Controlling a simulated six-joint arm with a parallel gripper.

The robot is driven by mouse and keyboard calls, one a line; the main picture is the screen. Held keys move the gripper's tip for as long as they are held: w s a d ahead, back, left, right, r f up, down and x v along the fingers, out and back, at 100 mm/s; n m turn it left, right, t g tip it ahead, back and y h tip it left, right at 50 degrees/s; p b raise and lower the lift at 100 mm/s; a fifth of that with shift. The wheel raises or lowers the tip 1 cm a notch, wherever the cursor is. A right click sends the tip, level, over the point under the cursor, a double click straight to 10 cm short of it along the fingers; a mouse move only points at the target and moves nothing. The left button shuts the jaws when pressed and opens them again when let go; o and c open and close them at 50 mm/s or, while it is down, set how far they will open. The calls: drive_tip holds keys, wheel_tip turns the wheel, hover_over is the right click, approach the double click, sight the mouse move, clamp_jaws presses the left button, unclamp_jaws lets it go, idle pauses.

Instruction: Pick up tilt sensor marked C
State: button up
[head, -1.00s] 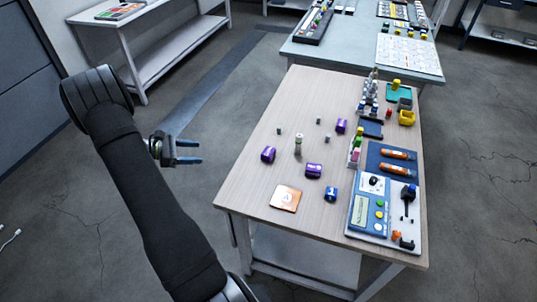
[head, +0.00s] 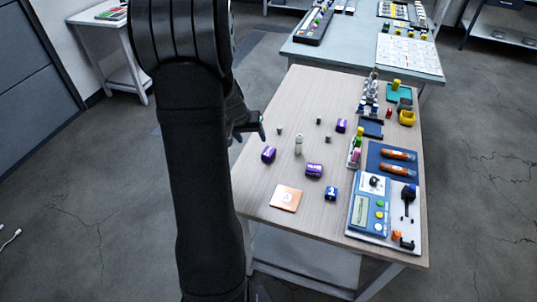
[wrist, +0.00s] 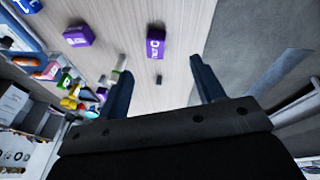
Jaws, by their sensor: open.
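Three purple blocks with pale markings lie on the wooden table in the head view: one at the left (head: 268,154), one at the front (head: 314,170) and one farther back (head: 341,125). I cannot read their letters there, so I cannot tell which is tilt sensor C. In the wrist view one purple block (wrist: 155,43) lies ahead between the lines of my fingers, its marking not clearly legible; another (wrist: 78,36) lies to the left. My gripper (wrist: 161,65) is open and empty above the table, at its left edge in the head view (head: 261,127).
A pale cylinder (head: 298,145) and small dark pieces (head: 279,131) stand among the blocks. A blue block (head: 331,193) and an orange-and-white card (head: 286,198) lie at the front. A blue-and-white panel (head: 368,215) and other parts crowd the table's right side.

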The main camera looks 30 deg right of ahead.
wheel_tip(320, 180, up, 2)
drive_tip(key=s+d+m+t, duration=0.1)
drive_tip(key=d+m, duration=0.2)
approach(268, 152)
drive_tip(key=shift+m+t, duration=0.3)
drive_tip(key=shift+m, duration=0.1)
drive_tip(key=x, duration=0.9)
drive_tip(key=shift+s+d+f, duration=0.15)
drive_tip(key=shift+f, duration=0.05)
drive_tip(key=shift+c, duration=0.2)
drive_tip(key=c, duration=1.1)
